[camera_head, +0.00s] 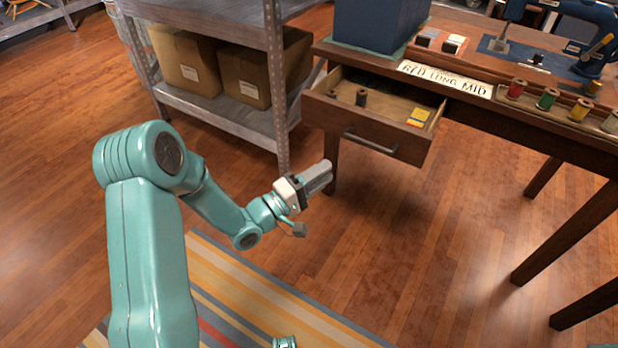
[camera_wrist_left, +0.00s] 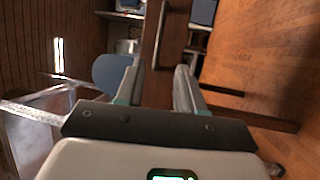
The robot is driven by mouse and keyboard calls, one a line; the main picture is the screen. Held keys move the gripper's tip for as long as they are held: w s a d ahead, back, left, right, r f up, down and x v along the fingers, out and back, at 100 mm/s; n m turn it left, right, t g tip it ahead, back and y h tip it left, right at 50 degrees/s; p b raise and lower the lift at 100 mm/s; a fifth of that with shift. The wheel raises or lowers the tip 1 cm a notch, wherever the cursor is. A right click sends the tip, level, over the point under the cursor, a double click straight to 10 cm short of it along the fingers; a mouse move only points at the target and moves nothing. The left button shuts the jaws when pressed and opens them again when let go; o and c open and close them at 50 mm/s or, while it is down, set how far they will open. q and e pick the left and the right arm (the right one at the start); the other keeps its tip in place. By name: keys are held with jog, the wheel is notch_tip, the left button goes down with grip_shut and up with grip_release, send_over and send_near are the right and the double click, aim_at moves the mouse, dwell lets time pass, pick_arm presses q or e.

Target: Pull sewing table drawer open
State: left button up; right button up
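The sewing table (camera_head: 480,95) stands at the upper right, and its wooden drawer (camera_head: 335,120) is pulled out toward me. The drawer front carries a dark bar handle (camera_head: 370,143). Inside it lie dark spools and a yellow and blue packet. My left gripper (camera_head: 322,177) is below and left of the handle, apart from it and empty. In the left wrist view its two fingers (camera_wrist_left: 158,88) stand apart with a clear gap. A brown wooden strip shows beyond them, but I cannot tell which part it is. My right gripper is not in view.
A metal shelf (camera_head: 277,75) with cardboard boxes (camera_head: 243,78) stands left of the drawer. A sewing machine (camera_head: 580,30), thread spools (camera_head: 547,98) and a lettered sign (camera_head: 445,79) sit on the table. A striped rug (camera_head: 270,300) lies below; the floor in front is clear.

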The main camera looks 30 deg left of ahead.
pick_arm(q)
jog(key=shift+v, duration=1.8)
jog(key=s+d+f+m+g, duration=0.1)
jog(key=d+f+g, duration=0.4)
jog(key=d+f, duration=0.7)
jog(key=s+d+f+m+g+y, duration=0.15)
jog(key=s+f+m+g, duration=0.25)
jog(key=s+f+g, duration=0.45)
jog(key=s+f+m+g+y, duration=0.3)
jog(key=s+f+m+g, duration=0.15)
jog(key=s, duration=0.65)
notch_tip(320, 180, up, 29)
jog(key=s+p, duration=0.1)
jog(key=p, duration=2.9)
jog(key=shift+d+m, duration=0.35)
